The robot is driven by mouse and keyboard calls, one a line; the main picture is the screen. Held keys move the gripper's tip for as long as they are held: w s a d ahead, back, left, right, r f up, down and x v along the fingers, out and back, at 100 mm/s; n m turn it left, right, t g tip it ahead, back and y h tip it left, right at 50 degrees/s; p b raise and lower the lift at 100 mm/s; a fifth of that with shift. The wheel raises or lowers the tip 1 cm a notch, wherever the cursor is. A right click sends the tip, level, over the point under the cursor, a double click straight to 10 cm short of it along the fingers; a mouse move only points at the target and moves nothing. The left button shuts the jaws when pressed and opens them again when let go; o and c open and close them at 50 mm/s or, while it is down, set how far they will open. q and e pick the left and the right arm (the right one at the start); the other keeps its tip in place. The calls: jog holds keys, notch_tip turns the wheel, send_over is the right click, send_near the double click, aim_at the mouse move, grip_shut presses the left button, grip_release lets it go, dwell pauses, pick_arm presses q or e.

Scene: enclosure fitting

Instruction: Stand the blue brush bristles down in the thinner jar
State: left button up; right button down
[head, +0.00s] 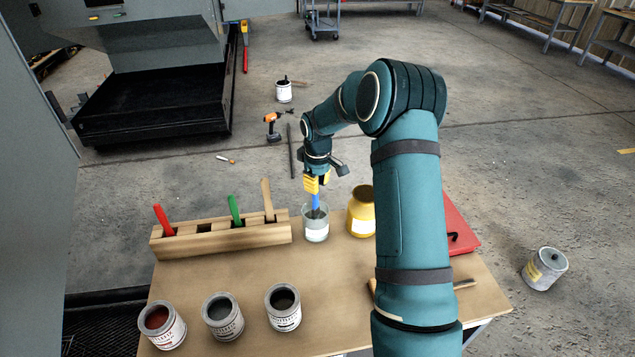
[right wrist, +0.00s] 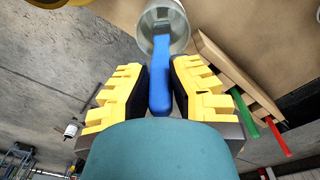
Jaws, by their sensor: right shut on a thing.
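The blue brush (head: 316,203) is in my right gripper (head: 317,182), whose yellow fingers are shut on its handle. The brush is roughly upright, handle up, with its lower end inside the glass thinner jar (head: 316,231). In the right wrist view the blue handle (right wrist: 160,88) lies between the yellow fingers (right wrist: 159,92) and runs into the mouth of the jar (right wrist: 178,22). The bristles are down in the jar; whether they touch its bottom cannot be told. My left gripper is not in view.
A wooden rack (head: 222,240) with red, green and plain-handled brushes stands left of the jar. A yellow jar (head: 361,212) stands close on its right. Three paint cans, one of them red (head: 162,325), line the table's front. A red case (head: 462,228) lies at right.

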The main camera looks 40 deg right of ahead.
jog(key=c, duration=1)
grip_release()
jog(key=shift+o, duration=0.2)
jog(key=shift+r, duration=0.1)
notch_tip(320, 180, up, 12)
jog(key=shift+s, duration=0.3)
jog(key=shift+a, duration=0.1)
